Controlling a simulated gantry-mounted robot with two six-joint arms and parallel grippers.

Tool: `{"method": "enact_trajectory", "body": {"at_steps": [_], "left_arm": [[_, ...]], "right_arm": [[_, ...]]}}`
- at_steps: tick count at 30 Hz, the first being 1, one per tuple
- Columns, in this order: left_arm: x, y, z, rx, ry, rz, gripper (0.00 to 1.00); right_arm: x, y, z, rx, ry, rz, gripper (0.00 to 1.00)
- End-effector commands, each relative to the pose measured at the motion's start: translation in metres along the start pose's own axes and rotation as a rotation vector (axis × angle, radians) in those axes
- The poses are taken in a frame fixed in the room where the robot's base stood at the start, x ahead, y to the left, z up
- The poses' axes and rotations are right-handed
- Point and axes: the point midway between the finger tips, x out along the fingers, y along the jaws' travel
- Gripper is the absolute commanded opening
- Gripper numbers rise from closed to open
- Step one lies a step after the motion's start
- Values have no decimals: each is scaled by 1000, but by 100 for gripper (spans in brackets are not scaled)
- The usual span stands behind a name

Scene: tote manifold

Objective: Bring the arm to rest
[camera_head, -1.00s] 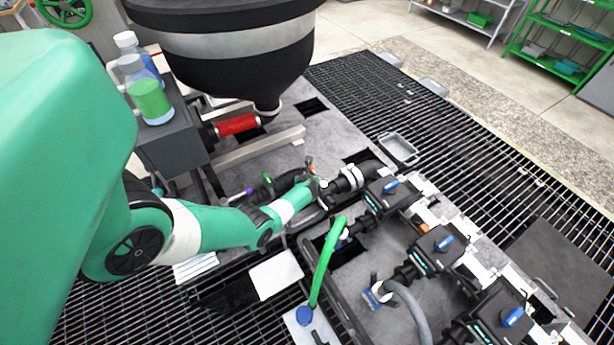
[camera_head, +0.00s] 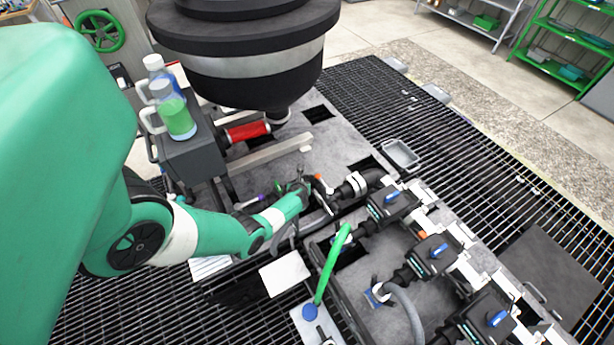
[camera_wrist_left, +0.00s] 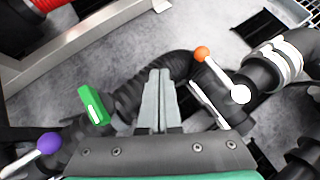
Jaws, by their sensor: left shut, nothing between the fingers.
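My left arm reaches in from the left in the head view. Its gripper (camera_head: 302,184) is over the pipework beside a black elbow pipe (camera_head: 372,178). In the left wrist view the two grey fingers (camera_wrist_left: 160,95) lie together, shut and empty, in front of a black corrugated hose (camera_wrist_left: 125,92). An orange-tipped lever (camera_wrist_left: 202,55) is just right of the fingers, and a green handle (camera_wrist_left: 94,104) is to their left. I cannot tell whether the fingers touch the hose. My right gripper is not in view.
A black hopper (camera_head: 240,60) with a red coupling (camera_head: 247,131) stands behind the gripper. A purple-tipped lever (camera_wrist_left: 48,142) is at lower left in the wrist view. Several blue-handled valves (camera_head: 440,250) and a green hose (camera_head: 333,262) are at right and front. Grating at right is mostly clear.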

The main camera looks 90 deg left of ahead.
Motion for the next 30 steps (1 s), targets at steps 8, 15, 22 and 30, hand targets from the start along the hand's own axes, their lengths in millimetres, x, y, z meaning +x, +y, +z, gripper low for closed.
{"method": "enact_trajectory", "body": {"at_steps": [8,15,22,30], "left_arm": [[-10,4,4,2,-1,-4,0],[-9,4,4,2,-1,-4,0],[-10,4,4,3,-1,-5,0],[-42,-99,30,77,-72,-176,0]], "right_arm": [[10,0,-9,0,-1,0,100],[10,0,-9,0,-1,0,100],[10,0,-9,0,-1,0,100],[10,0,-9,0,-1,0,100]]}}
